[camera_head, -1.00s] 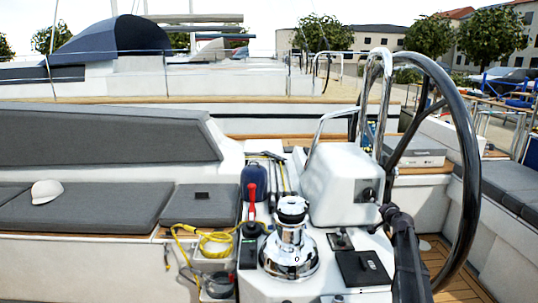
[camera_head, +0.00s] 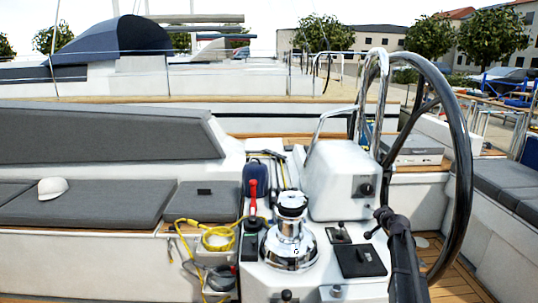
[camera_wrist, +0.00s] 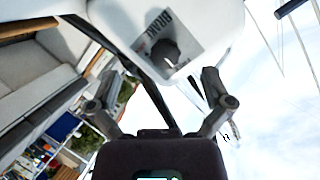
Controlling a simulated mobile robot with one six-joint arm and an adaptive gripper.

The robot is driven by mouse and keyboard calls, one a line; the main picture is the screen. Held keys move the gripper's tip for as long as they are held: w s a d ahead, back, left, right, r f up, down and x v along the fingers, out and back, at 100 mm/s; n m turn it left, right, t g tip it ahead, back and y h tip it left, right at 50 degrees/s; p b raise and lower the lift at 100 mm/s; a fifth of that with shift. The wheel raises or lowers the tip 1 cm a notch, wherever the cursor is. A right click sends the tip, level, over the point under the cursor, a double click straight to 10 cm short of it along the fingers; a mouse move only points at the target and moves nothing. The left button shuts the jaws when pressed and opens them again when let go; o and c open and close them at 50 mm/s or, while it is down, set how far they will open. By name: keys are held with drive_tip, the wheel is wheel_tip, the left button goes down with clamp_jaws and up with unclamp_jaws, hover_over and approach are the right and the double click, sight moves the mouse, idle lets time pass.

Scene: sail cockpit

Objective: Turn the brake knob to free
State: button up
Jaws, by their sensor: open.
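The brake knob (camera_head: 367,189) is a small dark round knob on the right part of the white pedestal housing (camera_head: 335,172), beside the steering wheel. In the wrist view the knob (camera_wrist: 165,52) sits on a grey label plate (camera_wrist: 170,38) reading "BRAKE"; its other markings are too small to read. My gripper (camera_head: 377,222) is below and slightly right of the knob in the head view, apart from it. In the wrist view my gripper (camera_wrist: 160,78) has its two fingers spread wide, with the knob beyond and between them. Nothing is held.
The steering wheel (camera_head: 464,150) rises right of the housing, and a chrome rail (camera_head: 382,100) arches above it. A chrome winch (camera_head: 291,240), a black-lidded panel (camera_head: 360,260) and small levers stand below. Yellow rope (camera_head: 217,238) lies at left.

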drive_tip(key=s+a+f+n+g+y, duration=0.1)
drive_tip(key=s+a+f+n+g, duration=0.25)
drive_tip(key=s+a, duration=0.5)
drive_tip(key=s+a+f+n+g+y, duration=0.2)
drive_tip(key=s+a+f+g, duration=0.15)
drive_tip(key=s+a, duration=0.45)
drive_tip(key=s+a+f+n+g+h, duration=0.1)
drive_tip(key=s+a+f+g+h, duration=0.2)
drive_tip(key=s, duration=0.9)
drive_tip(key=s+a+f+n+g+h, duration=0.1)
drive_tip(key=s+a+f+g, duration=0.3)
drive_tip(key=s, duration=0.8)
wheel_tip(320, 180, up, 14)
drive_tip(key=p, duration=1.3)
drive_tip(key=shift+w+a, duration=0.35)
drive_tip(key=shift+w, duration=0.05)
drive_tip(key=c, duration=0.6)
drive_tip(key=shift+d, duration=0.15)
